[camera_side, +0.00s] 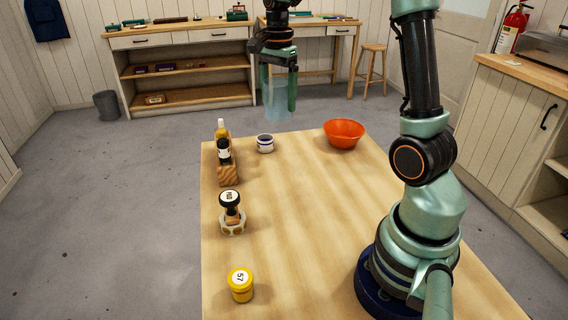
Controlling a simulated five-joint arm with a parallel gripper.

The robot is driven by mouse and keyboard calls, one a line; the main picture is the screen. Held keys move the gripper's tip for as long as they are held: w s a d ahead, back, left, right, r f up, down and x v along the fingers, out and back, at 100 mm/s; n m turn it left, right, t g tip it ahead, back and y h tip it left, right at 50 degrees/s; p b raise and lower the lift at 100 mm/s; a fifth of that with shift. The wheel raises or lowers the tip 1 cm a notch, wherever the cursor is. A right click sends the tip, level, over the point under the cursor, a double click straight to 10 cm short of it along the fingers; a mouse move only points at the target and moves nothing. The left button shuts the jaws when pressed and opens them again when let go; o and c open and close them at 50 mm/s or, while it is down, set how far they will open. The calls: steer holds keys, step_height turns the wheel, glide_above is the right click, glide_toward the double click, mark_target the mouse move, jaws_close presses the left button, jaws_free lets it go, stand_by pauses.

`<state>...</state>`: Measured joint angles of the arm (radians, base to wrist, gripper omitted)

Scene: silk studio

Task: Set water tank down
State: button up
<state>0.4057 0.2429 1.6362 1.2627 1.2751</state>
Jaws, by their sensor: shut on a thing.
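The water tank (277,106) is a clear, pale blue vessel. My gripper (279,90) is shut on it, with green fingers reaching down along its sides. The tank hangs upright in the air, near the far edge of the wooden table (300,220) in the picture. Its base appears above the table's far edge; I cannot tell its exact height or whether it is over the tabletop.
An orange bowl (344,133) and a blue-and-white cup (265,143) stand near the far edge. The table's middle is clear.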

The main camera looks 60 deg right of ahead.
steer(key=shift+w+a, duration=0.35)
steer(key=shift+a, duration=0.5)
steer(key=shift+w+a+f, duration=0.15)
steer(key=shift+a+f, duration=0.05)
steer(key=shift+a, duration=0.1)
step_height(320, 180, down, 20)
steer(key=shift+r, duration=0.2)
steer(key=o, duration=1.1)
steer(key=shift+f, duration=0.1)
steer(key=shift+o, duration=0.2)
